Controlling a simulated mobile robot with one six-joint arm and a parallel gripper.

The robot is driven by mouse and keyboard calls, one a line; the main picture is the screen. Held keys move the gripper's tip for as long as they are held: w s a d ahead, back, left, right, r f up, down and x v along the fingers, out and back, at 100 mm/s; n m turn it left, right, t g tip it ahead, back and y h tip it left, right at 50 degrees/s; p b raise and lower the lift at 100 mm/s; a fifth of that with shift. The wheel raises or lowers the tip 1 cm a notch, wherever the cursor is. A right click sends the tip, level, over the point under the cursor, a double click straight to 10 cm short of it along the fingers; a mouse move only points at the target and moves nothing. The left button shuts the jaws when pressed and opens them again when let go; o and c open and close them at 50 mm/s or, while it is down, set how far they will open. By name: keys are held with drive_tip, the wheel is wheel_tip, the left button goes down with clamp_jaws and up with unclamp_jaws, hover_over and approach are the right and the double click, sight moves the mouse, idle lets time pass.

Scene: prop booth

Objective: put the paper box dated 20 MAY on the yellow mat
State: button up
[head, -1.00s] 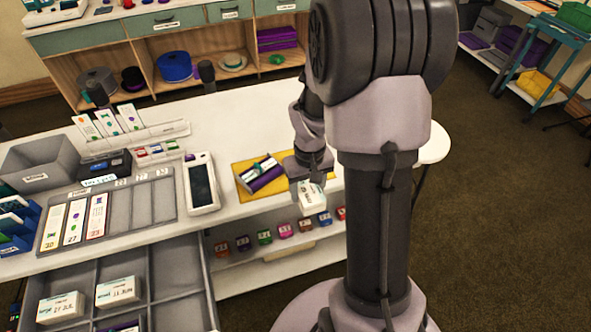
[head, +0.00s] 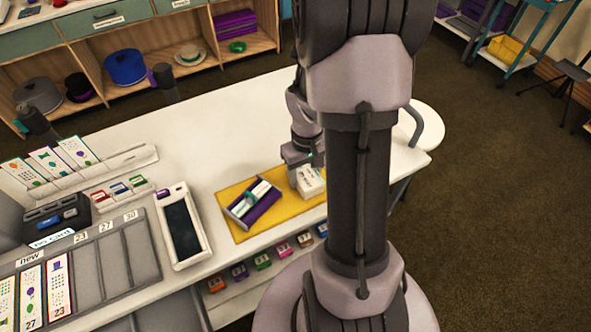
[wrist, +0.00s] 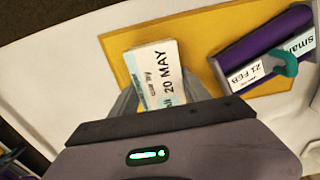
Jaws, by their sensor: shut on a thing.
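The white paper box (head: 311,183) is at the right end of the yellow mat (head: 238,232). In the wrist view the box (wrist: 158,72) shows the date 20 MAY on its label, with the yellow mat (wrist: 196,55) around it. My gripper (head: 304,163) is shut on the box from above, its fingers at the box's sides and partly hidden. I cannot tell whether the box touches the mat or is just above it.
A purple box (head: 254,208) with white labels lies on the mat's left part; one label reads 21 FEB in the wrist view. A tablet-like device (head: 181,226) lies left of the mat. The white table (head: 200,130) is clear behind the mat.

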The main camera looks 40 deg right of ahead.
drive_tip(key=shift+w+a, duration=0.1)
drive_tip(key=shift+w, duration=0.05)
drive_tip(key=shift+c, duration=0.3)
drive_tip(key=shift+s+d, duration=0.2)
drive_tip(key=shift+s, duration=0.1)
drive_tip(key=o, duration=0.9)
drive_tip(key=shift+c, duration=0.2)
